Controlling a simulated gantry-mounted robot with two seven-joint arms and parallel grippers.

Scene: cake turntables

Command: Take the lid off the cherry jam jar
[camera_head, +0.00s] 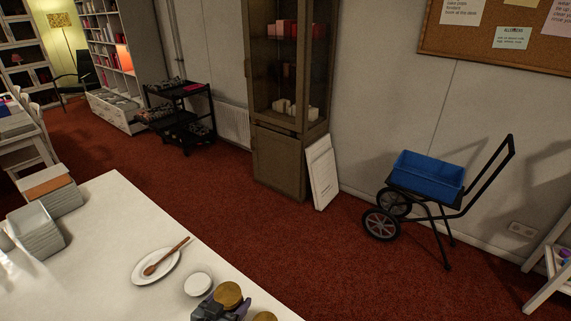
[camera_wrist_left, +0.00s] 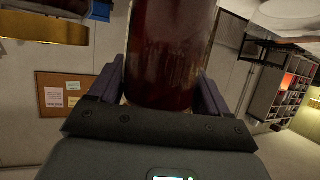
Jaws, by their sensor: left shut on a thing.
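A jar of dark red jam (camera_wrist_left: 165,55) fills the middle of the left wrist view, between my left gripper's two purple fingers; no label shows on it. My left gripper (camera_wrist_left: 160,90) is shut on this jar's body. In the head view, my left gripper (camera_head: 218,306) is at the table's front edge, beside a gold lid (camera_head: 229,294) that sits on top of the held jar. A second gold lid (camera_head: 265,317) is just right of it, cut off by the frame's bottom. My right gripper is in neither view.
The white table (camera_head: 105,230) holds a white plate (camera_head: 140,273) with a wooden spoon (camera_head: 166,257), a small white dish (camera_head: 198,284) near the jar, and grey containers (camera_head: 40,232) at left. The table between plate and containers is clear.

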